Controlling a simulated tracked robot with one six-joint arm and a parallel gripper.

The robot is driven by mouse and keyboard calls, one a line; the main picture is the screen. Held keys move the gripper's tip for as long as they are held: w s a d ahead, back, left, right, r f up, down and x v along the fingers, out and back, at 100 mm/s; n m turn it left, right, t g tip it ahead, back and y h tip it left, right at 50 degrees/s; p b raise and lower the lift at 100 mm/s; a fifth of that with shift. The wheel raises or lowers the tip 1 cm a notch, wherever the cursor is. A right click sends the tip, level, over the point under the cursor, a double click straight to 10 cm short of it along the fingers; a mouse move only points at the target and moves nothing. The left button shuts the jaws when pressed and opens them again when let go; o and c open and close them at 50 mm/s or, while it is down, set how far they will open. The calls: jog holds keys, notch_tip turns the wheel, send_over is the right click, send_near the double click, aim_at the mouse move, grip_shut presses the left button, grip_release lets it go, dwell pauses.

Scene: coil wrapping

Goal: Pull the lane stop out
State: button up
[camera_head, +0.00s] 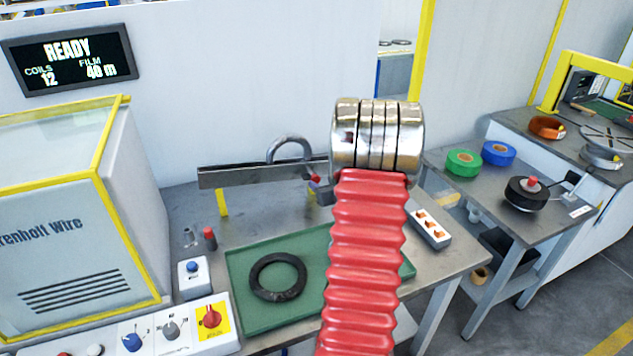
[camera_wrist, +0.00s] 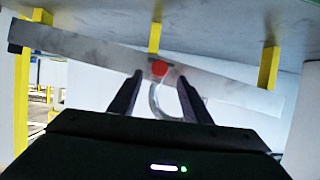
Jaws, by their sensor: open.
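The lane stop shows as a red knob (camera_head: 316,179) at the right part of a grey rail (camera_head: 250,176) over the bench. In the wrist view the red knob (camera_wrist: 160,68) is in front of the rail (camera_wrist: 85,47). My gripper (camera_wrist: 158,82) is open. Its two dark fingers point at the knob, one to each side and slightly below it in the picture. I cannot tell whether they touch it. A grey curved piece (camera_head: 291,141) rises behind the rail and also shows between the fingers (camera_wrist: 166,103). My arm hides the rail's right end in the head view.
Yellow posts (camera_head: 222,203) support the rail.

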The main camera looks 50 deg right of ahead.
aim_at(316, 180)
jog(key=shift+x, duration=2.75)
jog(key=shift+c, duration=0.2)
grip_shut()
